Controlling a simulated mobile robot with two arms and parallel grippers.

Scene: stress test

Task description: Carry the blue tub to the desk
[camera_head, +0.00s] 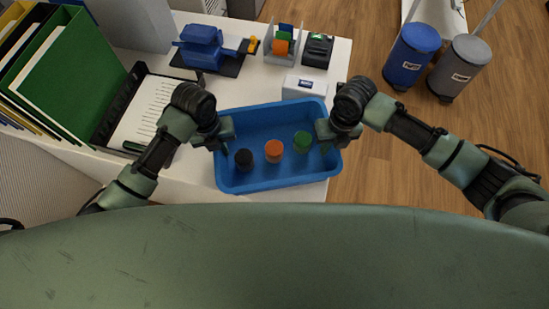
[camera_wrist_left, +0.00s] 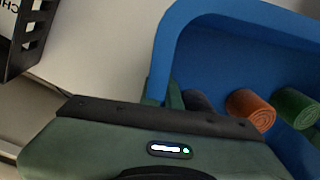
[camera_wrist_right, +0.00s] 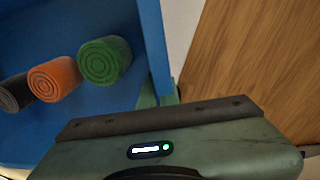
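The blue tub (camera_head: 236,184) is over the front right part of the white desk (camera_head: 190,180). It looks level; I cannot tell if it rests on the top or hangs just above. Inside are a black roll (camera_head: 243,159), an orange roll (camera_head: 273,150) and a green roll (camera_head: 302,140). My left gripper (camera_head: 222,132) is at the tub's left wall, its fingers on both sides of the wall in the left wrist view (camera_wrist_left: 162,92). My right gripper (camera_head: 326,130) is likewise at the right wall, also seen in the right wrist view (camera_wrist_right: 160,95). Both look shut on it.
Behind the tub are a white box (camera_head: 303,86), a blue item on a black tray (camera_head: 203,50), and a small rack (camera_head: 282,42). A paper tray (camera_head: 145,108) and folders (camera_head: 55,75) stand left. Blue (camera_head: 411,55) and grey (camera_head: 460,66) bins stand on the wooden floor right.

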